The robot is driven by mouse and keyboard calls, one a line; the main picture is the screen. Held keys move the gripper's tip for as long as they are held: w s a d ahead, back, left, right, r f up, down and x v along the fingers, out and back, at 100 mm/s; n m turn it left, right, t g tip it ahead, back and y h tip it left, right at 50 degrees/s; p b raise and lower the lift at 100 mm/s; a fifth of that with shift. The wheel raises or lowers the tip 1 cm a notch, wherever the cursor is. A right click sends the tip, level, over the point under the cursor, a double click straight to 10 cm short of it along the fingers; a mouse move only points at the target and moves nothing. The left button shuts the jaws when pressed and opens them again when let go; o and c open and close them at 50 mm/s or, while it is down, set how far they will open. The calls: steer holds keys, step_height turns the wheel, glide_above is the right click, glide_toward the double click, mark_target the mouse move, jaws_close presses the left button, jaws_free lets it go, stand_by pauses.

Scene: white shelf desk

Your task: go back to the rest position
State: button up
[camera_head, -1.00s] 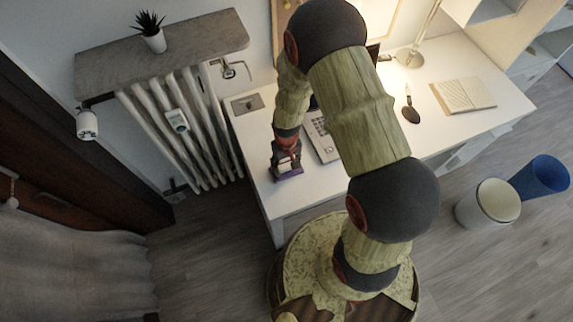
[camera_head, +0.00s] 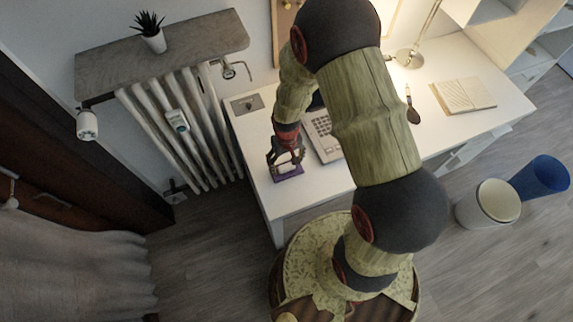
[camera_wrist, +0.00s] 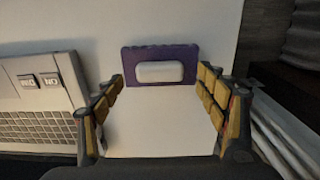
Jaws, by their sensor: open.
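My gripper (camera_head: 287,157) is open above the front left part of the white desk (camera_head: 319,187). It also shows in the wrist view (camera_wrist: 163,112), with its two fingers wide apart and nothing between them. A purple pad with a white block on it (camera_head: 287,173) lies on the desk just under and beyond the fingertips. In the wrist view the purple pad (camera_wrist: 190,72) and the white block (camera_wrist: 160,71) sit beyond the fingers. I cannot tell whether the fingers touch the pad.
A dark spoon-like object (camera_head: 412,113), an open book (camera_head: 463,95) and a lamp (camera_head: 410,58) are farther right. A white radiator (camera_head: 183,130) is left of the desk. Two bins (camera_head: 497,203) stand on the floor.

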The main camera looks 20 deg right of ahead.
step_height(320, 180, up, 9)
steer(key=shift+f, duration=0.15)
steer(key=s+r+t, duration=0.2)
steer(key=s+r, duration=0.2)
steer(key=r, duration=0.6)
steer(key=s+r+t+b, duration=0.1)
steer(key=s+r, duration=0.4)
steer(key=r, duration=0.5)
steer(key=s+r+t+b, duration=0.1)
steer(key=s+r, duration=0.4)
steer(key=r, duration=0.6)
steer(key=shift+t, duration=0.8)
steer(key=shift+c, duration=0.7)
